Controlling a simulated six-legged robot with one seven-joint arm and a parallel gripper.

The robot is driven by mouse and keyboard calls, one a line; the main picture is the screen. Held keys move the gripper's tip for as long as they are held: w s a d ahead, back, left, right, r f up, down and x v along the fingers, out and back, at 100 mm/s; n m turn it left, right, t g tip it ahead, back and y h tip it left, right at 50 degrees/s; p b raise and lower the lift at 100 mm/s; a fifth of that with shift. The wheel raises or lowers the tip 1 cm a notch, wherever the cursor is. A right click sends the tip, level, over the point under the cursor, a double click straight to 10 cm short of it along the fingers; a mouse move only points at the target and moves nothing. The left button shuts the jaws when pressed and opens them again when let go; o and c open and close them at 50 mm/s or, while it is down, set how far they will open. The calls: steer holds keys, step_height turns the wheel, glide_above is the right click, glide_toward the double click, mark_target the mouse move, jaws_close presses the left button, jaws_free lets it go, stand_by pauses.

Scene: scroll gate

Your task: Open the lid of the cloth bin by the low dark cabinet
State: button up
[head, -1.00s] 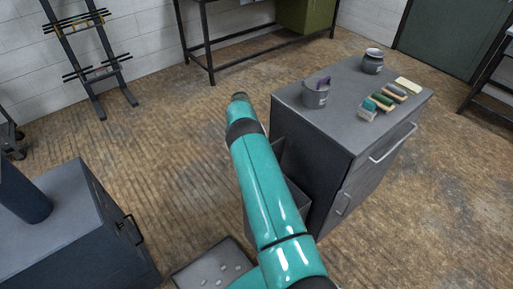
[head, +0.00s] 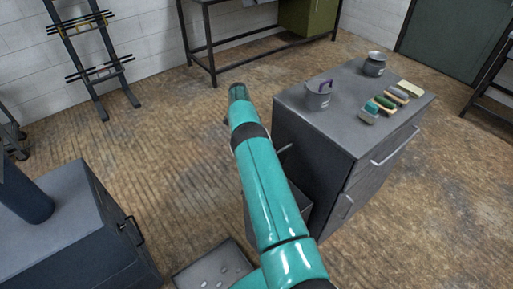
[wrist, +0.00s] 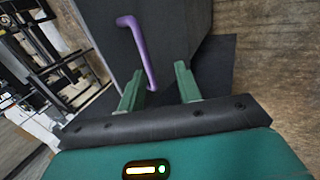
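The cloth bin (head: 297,209) is a dark grey box against the left side of the low dark cabinet (head: 312,150); my arm hides most of it in the head view. In the wrist view a purple bar handle (wrist: 138,52) stands on a dark panel (wrist: 180,35), which looks like part of the bin. My gripper (wrist: 160,82) is open with two green fingers. The handle's lower end lies between the fingers, nearer the left one, and no grip on it shows. My gripper is hidden in the head view, and I cannot tell the lid's angle.
Another dark cabinet (head: 75,230) stands at the left. A grey tray-like object (head: 215,268) is at the bottom. The floor (head: 150,150) at left centre is clear.

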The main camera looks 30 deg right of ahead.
steer(key=shift+v, duration=1.05)
steer(key=shift+s, duration=0.1)
